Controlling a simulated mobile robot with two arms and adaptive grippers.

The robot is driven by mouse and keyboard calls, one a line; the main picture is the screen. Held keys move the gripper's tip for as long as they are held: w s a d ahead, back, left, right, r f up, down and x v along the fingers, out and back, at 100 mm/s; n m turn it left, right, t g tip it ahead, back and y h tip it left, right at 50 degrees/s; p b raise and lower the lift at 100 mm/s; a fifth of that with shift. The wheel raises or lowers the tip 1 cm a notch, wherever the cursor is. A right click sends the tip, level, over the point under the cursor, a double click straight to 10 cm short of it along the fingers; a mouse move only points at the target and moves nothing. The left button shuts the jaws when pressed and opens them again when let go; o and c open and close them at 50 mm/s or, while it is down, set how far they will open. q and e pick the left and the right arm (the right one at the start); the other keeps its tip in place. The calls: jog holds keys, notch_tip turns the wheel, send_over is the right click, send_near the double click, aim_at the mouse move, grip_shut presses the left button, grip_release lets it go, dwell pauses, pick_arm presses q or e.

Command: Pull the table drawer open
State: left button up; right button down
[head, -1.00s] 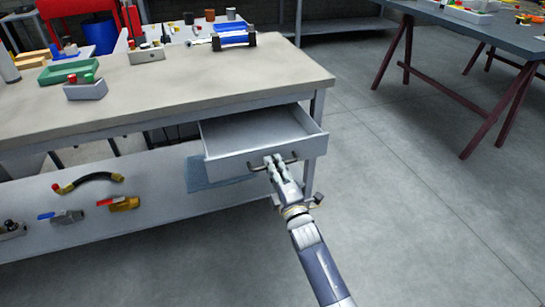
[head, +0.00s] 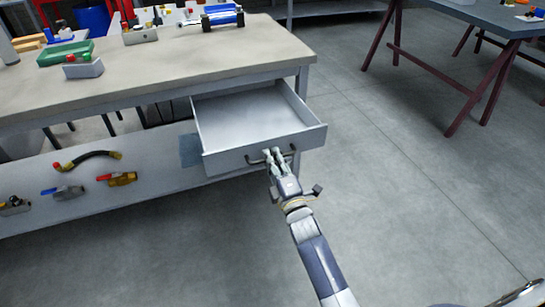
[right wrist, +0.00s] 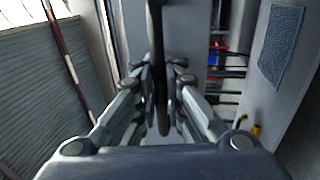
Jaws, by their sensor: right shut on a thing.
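The grey table drawer (head: 225,162) stands well out from under the right end of the workbench, and its inside is empty. Its dark bar handle (head: 256,161) runs across the front panel. My right gripper (head: 271,155) is shut on the handle from the front. In the right wrist view the handle (right wrist: 156,25) runs upright between the fingers of the right gripper (right wrist: 160,72). My left gripper is not in view.
The workbench top (head: 190,70) carries a green tray (head: 65,53), a grey block (head: 83,69) and blue parts near the back. Hoses and valves lie on the lower shelf (head: 130,200). A trestle table (head: 490,35) stands at the right. The floor in front is clear.

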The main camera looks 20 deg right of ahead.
jog(key=c, duration=2)
grip_release()
jog(key=shift+f, duration=0.1)
jog(key=shift+o, duration=0.2)
jog(key=shift+s, duration=0.1)
jog(key=s+f, duration=0.2)
jog(key=s, duration=0.9)
jog(key=shift+s+d+f, duration=0.15)
jog(key=shift+s+d, duration=0.05)
jog(key=shift+s, duration=0.1)
